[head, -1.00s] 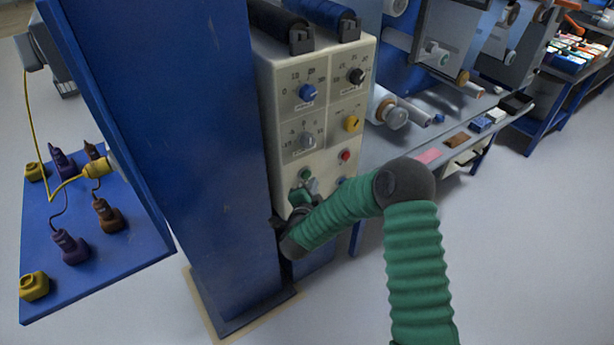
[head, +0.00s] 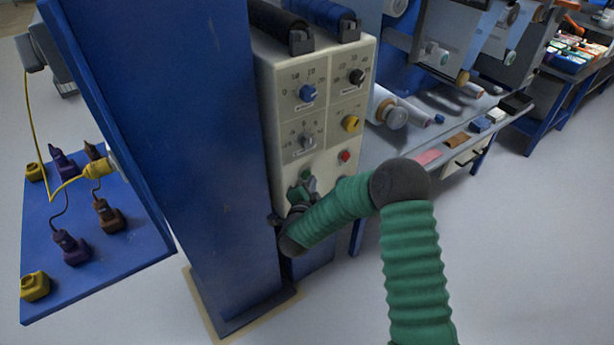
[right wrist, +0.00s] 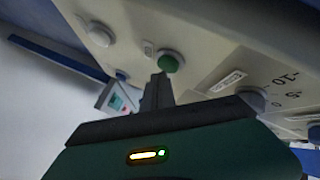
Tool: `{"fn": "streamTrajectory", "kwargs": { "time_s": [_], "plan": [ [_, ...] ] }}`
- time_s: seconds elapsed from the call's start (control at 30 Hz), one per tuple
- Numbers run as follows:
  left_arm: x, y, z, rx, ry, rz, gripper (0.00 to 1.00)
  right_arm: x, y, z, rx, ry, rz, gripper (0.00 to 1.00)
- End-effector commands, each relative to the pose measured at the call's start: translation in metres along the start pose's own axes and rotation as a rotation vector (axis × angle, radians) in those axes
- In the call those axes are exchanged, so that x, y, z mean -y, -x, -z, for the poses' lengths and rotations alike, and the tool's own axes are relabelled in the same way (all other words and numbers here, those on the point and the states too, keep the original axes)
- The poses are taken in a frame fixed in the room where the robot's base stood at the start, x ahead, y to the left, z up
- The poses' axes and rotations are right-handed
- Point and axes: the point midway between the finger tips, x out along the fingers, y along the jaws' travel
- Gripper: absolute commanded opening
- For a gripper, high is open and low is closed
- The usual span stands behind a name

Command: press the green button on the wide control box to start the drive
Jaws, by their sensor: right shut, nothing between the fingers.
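The wide control box (head: 281,150) is cream-coloured, with knobs and buttons on its front panel. The green button (head: 306,174) is low on the panel, just above my right gripper in the head view. My right gripper (head: 307,186) is shut and empty, its tips pointing at the panel. In the right wrist view the green button (right wrist: 168,61) shows as a round cap right at the end of the shut fingers (right wrist: 160,82). I cannot tell whether the tips touch it. My left gripper is out of view.
A red button (head: 345,155) and a yellow knob (head: 351,123) sit on the same panel. A tall blue post (head: 205,150) stands close left of the box. A long bench (head: 400,150) runs to the right. The floor at right is clear.

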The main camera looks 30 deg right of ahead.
Motion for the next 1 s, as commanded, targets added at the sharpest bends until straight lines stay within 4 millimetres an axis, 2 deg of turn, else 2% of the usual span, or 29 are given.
{"fn": "streamTrajectory", "kwargs": {
  "time_s": [1.0],
  "plan": [
    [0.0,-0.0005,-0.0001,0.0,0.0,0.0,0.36,0.0049,-0.0068,-0.0047,-0.001,0.0,0.001,0.0]
  ]
}}
